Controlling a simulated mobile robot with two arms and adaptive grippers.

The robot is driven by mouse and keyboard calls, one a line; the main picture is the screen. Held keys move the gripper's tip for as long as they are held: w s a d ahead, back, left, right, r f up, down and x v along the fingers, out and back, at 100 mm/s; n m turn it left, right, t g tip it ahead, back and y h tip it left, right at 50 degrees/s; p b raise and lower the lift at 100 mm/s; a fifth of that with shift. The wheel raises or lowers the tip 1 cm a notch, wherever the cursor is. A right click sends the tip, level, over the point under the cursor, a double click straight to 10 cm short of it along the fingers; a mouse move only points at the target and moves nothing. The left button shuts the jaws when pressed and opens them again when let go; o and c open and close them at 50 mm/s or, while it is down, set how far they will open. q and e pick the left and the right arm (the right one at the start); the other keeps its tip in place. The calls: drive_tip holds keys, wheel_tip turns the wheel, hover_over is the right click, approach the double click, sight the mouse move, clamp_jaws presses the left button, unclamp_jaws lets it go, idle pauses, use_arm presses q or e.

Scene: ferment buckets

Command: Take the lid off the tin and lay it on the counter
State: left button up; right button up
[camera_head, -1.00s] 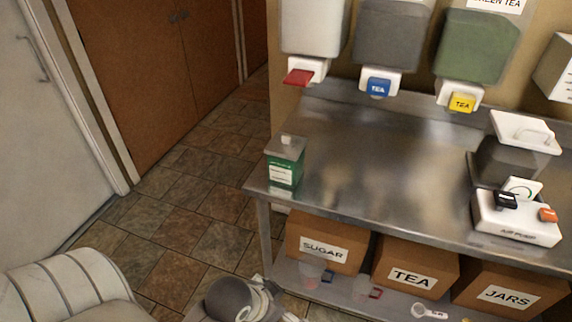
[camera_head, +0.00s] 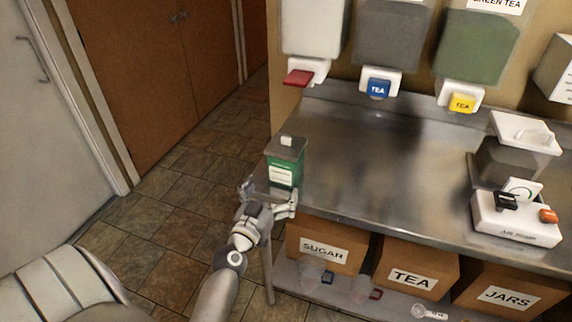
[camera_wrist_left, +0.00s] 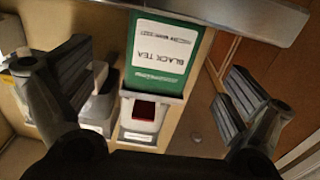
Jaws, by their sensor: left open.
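The green tin (camera_head: 285,175) with a white label stands upright on the near left corner of the steel counter (camera_head: 385,175). Its grey lid (camera_head: 278,150), with a small pale knob, sits on top of it. My left gripper (camera_head: 268,195) is open and empty at the counter's left corner, in front of the tin's lower part. In the left wrist view the tin (camera_wrist_left: 160,50) appears upside down, labelled BLACK TEA, between the spread fingers of the gripper (camera_wrist_left: 155,95). I cannot tell whether a finger touches it. My right gripper is out of view.
Dispensers with red (camera_head: 299,77), blue (camera_head: 378,88) and yellow (camera_head: 462,103) levers hang behind the counter. A white scale (camera_head: 515,222) stands at the right. Boxes marked SUGAR (camera_head: 330,256), TEA (camera_head: 400,285) and JARS (camera_head: 505,305) sit below. The counter's middle is clear.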

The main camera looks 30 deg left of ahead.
sight(281, 174)
use_arm(q)
drive_tip(key=p+x, duration=0.1)
drive_tip(key=x, duration=0.9)
drive_tip(key=shift+w+a+f, duration=0.1)
drive_tip(key=shift+w+a, duration=0.05)
drive_tip(key=shift+w, duration=0.1)
drive_tip(key=shift+c, duration=0.4)
drive_tip(key=c, duration=1.1)
drive_tip(key=shift+o, duration=0.2)
